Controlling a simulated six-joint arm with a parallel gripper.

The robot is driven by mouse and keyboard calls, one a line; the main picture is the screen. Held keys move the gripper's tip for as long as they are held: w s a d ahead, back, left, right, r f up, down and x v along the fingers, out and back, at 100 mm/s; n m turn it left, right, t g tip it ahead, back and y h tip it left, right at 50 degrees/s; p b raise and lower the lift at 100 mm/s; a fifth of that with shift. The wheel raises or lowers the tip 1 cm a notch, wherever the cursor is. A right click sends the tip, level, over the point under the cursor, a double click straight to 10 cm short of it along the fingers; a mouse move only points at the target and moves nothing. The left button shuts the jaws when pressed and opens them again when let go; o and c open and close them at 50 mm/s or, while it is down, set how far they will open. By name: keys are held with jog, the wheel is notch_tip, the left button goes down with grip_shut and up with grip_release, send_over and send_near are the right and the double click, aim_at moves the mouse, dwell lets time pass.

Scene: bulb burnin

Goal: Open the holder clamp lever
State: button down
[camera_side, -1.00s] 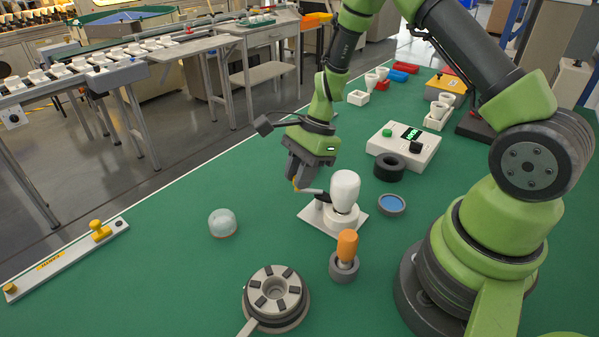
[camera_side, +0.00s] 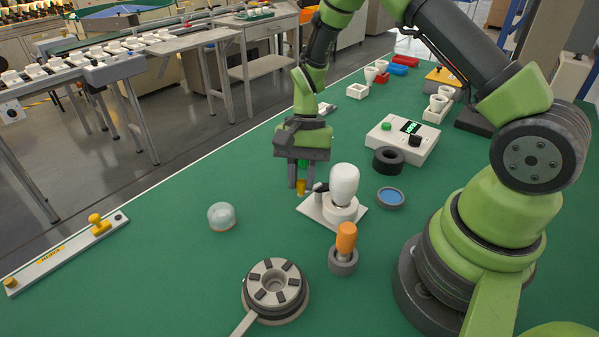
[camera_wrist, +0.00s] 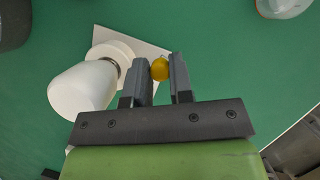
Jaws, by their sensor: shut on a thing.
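The white bulb (camera_side: 344,184) stands upright in the holder (camera_side: 341,209) on a white square plate (camera_side: 352,224); both also show in the wrist view, the bulb (camera_wrist: 82,90) at left. The clamp lever (camera_side: 319,187) is a short dark arm at the holder's left side, mostly hidden. Its yellow knob (camera_side: 301,187) is between the fingers of my gripper (camera_side: 300,191). In the wrist view my gripper (camera_wrist: 160,66) is shut on the yellow knob (camera_wrist: 160,69), one finger on each side, beside the plate.
A clear dome (camera_side: 221,216) lies left of the holder. An orange-handled tool (camera_side: 345,242) stands in front of it, and a round slotted fixture (camera_side: 274,289) is nearer the front. A blue-topped disc (camera_side: 391,197) and black ring (camera_side: 388,160) are to the right.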

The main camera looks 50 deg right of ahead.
jog(key=shift+s+a+n+g+h, duration=0.15)
jog(key=shift+s+n+g, duration=0.1)
jog(key=shift+n, duration=0.5)
jog(key=shift+s+n+g+h, duration=0.15)
jog(key=shift+s+n+g, duration=0.1)
jog(key=shift+n, duration=0.5)
jog(key=c, duration=1)
grip_release()
jog(key=shift+c, duration=0.2)
jog(key=v, duration=1)
jog(key=shift+a, duration=0.1)
